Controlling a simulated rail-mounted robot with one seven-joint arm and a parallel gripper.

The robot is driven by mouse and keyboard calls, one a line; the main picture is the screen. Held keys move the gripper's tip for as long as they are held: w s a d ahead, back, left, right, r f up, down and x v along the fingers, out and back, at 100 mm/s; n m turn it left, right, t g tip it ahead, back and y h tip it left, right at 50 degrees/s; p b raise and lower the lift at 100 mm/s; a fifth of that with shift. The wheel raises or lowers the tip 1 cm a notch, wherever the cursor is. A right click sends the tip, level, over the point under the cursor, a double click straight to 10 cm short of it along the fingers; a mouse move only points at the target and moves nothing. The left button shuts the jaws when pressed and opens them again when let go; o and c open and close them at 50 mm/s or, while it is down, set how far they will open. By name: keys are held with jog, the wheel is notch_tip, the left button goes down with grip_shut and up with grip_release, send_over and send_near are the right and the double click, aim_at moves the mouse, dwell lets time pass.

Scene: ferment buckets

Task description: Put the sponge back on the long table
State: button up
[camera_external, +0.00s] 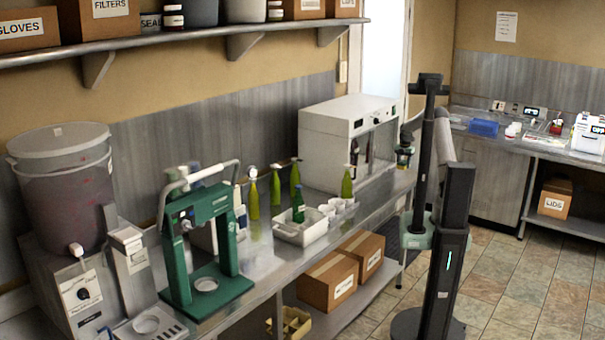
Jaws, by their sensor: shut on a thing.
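The long steel table (262,262) runs along the left wall. I cannot make out a sponge anywhere in this view. My arm stands at the table's right end, and a pale arm link shows beside my dark column.
A green press (205,240), a white tray (300,231), several green bottles (347,183) and a white oven (335,140) crowd the table. Cardboard boxes (328,280) sit on its lower shelf. A counter (487,134) with a blue bin (484,128) stands at the back right. Tiled floor is clear at right.

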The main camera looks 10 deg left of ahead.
jog(key=p, duration=0.1)
send_over(403, 177)
jog(key=f, duration=0.4)
jog(key=shift+s, duration=0.25)
jog(key=shift+f, duration=1.6)
jog(key=shift+f, duration=0.25)
jog(key=o, duration=0.9)
jog(key=shift+r, duration=0.1)
jog(key=shift+o, duration=0.2)
